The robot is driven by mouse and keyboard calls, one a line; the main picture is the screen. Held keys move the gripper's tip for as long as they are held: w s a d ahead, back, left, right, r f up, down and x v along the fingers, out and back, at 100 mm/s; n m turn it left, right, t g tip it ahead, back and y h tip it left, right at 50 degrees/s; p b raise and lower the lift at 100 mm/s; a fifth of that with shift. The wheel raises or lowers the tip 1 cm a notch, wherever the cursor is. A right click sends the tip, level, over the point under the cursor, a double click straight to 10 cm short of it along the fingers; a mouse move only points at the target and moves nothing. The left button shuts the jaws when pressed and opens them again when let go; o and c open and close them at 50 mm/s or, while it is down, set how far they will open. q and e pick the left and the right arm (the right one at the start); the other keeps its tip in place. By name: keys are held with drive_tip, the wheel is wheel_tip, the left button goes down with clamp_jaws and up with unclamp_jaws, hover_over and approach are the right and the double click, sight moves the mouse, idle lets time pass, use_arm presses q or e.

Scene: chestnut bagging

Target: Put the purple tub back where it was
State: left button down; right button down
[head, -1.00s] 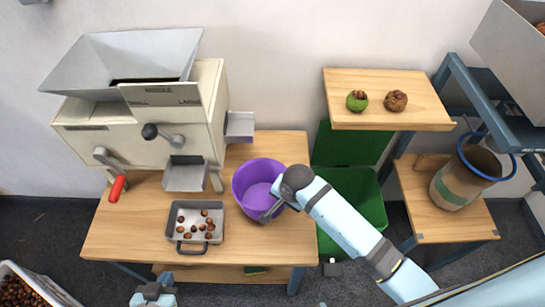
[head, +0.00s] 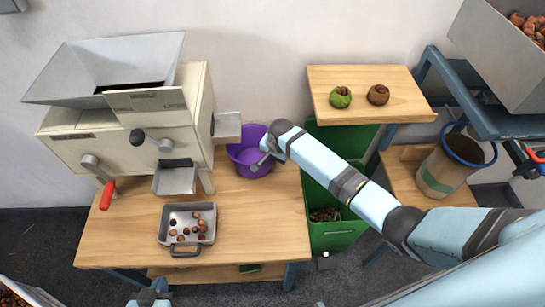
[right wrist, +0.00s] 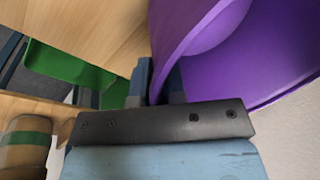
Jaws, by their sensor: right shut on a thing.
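The purple tub (head: 243,152) is at the back of the wooden table, right of the sorting machine and close to its side chute. In the head view my right gripper (head: 262,162) is at the tub's right rim. In the right wrist view the tub (right wrist: 235,50) fills the upper right, and my right gripper (right wrist: 158,85) is shut on its wall. The tub looks empty as far as its inside shows. My left gripper (head: 148,298) is at the bottom edge of the head view; its fingers are not clear.
The sorting machine (head: 130,135) with its side chute (head: 228,127) stands left of the tub. A metal tray (head: 163,226) holds several chestnuts at the table's front. A green bin (head: 335,236) stands right of the table. The table's right front (head: 265,225) is clear.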

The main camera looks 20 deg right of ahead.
drive_tip(key=shift+f, duration=0.35)
drive_tip(key=shift+f, duration=0.1)
drive_tip(key=c, duration=1.2)
unclamp_jaws()
